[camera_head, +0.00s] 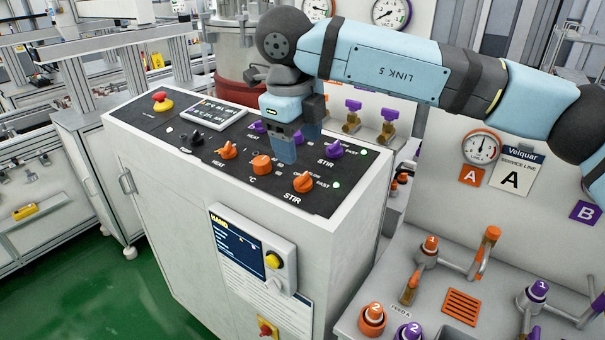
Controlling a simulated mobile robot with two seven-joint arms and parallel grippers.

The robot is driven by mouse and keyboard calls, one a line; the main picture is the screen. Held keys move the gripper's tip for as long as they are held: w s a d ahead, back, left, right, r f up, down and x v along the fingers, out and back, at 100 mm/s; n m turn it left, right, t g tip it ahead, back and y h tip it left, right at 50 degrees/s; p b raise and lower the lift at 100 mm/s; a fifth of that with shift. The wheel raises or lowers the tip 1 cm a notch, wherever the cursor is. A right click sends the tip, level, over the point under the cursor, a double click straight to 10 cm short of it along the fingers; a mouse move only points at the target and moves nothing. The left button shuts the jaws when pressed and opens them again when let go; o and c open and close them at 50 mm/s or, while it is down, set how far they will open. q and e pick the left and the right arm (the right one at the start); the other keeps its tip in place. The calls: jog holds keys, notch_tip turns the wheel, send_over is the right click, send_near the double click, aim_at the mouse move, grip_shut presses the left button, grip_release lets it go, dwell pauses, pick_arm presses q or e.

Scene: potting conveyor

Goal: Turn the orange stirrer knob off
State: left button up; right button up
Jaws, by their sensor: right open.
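The orange stirrer knob (303,182) is at the front right of the black panel on the white control console, above a "STIR" label. Its raised grip lies slantwise, but I cannot tell which setting it points to. My right gripper (297,143) hangs over the panel behind and a little left of this knob. Its blue fingers are apart, with nothing seen between them. It is apart from the orange stirrer knob and partly hides the panel behind. My left gripper is not in view.
An orange heat knob (228,150) and an orange °C knob (262,164) stand left of the stirrer knob. A purple stir knob (334,149) is close to the right of my gripper. A red emergency button (162,102) and a display (214,114) are at the panel's back left.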

aim_at(303, 177)
jog(key=f, duration=0.6)
jog(key=shift+w+d+f, duration=0.1)
jog(key=shift+w+d, duration=0.2)
jog(key=shift+w, duration=0.1)
jog(key=shift+w+d+f, duration=0.1)
jog(key=shift+f, duration=0.55)
jog(key=c, duration=0.9)
jog(key=shift+c, duration=0.2)
